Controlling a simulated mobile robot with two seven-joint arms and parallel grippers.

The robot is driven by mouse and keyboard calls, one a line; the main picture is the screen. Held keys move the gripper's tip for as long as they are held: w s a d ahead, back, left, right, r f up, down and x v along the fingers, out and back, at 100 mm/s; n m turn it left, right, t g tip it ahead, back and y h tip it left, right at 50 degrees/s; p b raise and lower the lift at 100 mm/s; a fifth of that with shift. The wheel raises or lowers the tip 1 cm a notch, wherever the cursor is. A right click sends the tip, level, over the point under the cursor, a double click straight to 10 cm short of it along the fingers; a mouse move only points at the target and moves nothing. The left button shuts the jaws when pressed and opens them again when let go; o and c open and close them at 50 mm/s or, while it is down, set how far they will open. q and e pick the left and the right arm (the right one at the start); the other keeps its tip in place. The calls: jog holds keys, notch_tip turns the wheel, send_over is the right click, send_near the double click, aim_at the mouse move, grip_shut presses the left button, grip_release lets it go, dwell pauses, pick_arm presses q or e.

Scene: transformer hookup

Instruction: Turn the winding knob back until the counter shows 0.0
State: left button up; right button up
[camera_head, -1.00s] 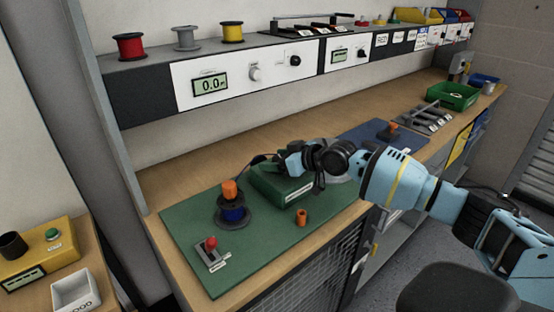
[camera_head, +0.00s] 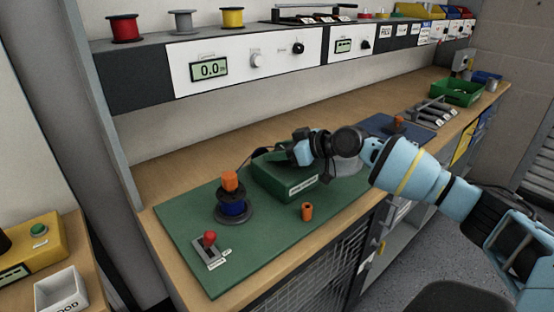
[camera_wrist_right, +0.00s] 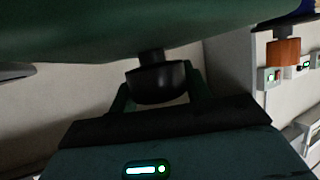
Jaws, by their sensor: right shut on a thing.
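My right gripper (camera_head: 298,150) reaches the far side of the green box (camera_head: 266,178) on the green mat. In the right wrist view its fingers are shut on a black knob (camera_wrist_right: 158,82) under the box's dark green body (camera_wrist_right: 90,32). In the head view the gripper hides this knob. A display (camera_head: 209,69) on the white shelf panel reads 0.0, with a small unit I cannot read; I cannot tell if it is the winding counter. A blue spool (camera_head: 233,209) with an orange block (camera_head: 230,181) on top stands beside the box. My left gripper is not in view.
A small orange cylinder (camera_head: 306,211) stands in front of the box. A red-knobbed lever switch (camera_head: 210,247) is at the mat's near left. Red, grey and yellow spools stand on the shelf.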

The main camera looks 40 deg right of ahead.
jog(key=shift+f+n+g+y+b, duration=0.3)
jog(key=shift+f+n+y+b, duration=0.15)
jog(key=shift+b, duration=0.45)
jog(key=shift+r+n+y+b, duration=0.25)
jog(key=shift+n+y+b, duration=0.1)
jog(key=shift+b, duration=0.1)
jog(key=shift+a+r+g, duration=0.1)
jog(key=shift+g, duration=0.2)
jog(key=o, duration=1)
jog(key=shift+r, duration=0.1)
jog(key=shift+s, duration=0.1)
